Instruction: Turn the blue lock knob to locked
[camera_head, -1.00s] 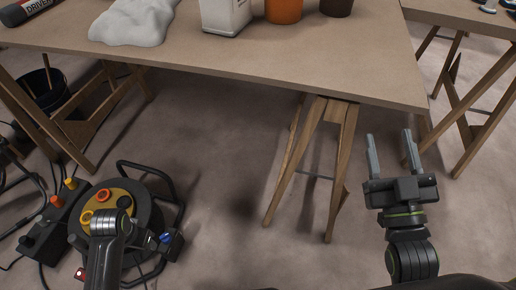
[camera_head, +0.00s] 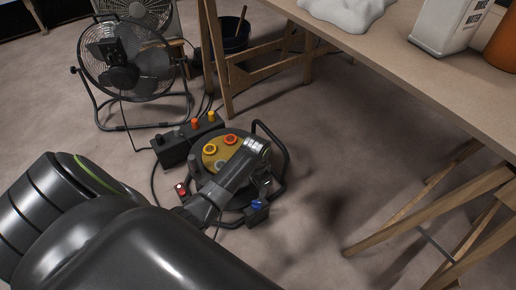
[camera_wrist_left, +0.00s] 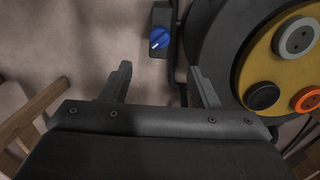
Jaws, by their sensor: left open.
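The blue lock knob (camera_head: 257,204) sits on a small dark box at the near right edge of the cable reel (camera_head: 283,150). The knob also shows in the left wrist view (camera_wrist_left: 159,38), with a white pointer mark slanting across it. My left arm reaches over the reel, and its gripper (camera_head: 264,186) is small and partly hidden behind my wrist, close to the knob. In the left wrist view my left gripper (camera_wrist_left: 160,80) is open and empty, with the knob beyond and between its fingertips, apart from them. My right gripper is not in view.
The reel has a yellow face with an orange socket (camera_head: 230,139). A dark box (camera_head: 172,150) with coloured knobs and a red-topped piece (camera_head: 181,188) lie beside it. A fan (camera_head: 125,65) stands behind. A wooden table (camera_head: 430,85) is at right. Open floor lies between.

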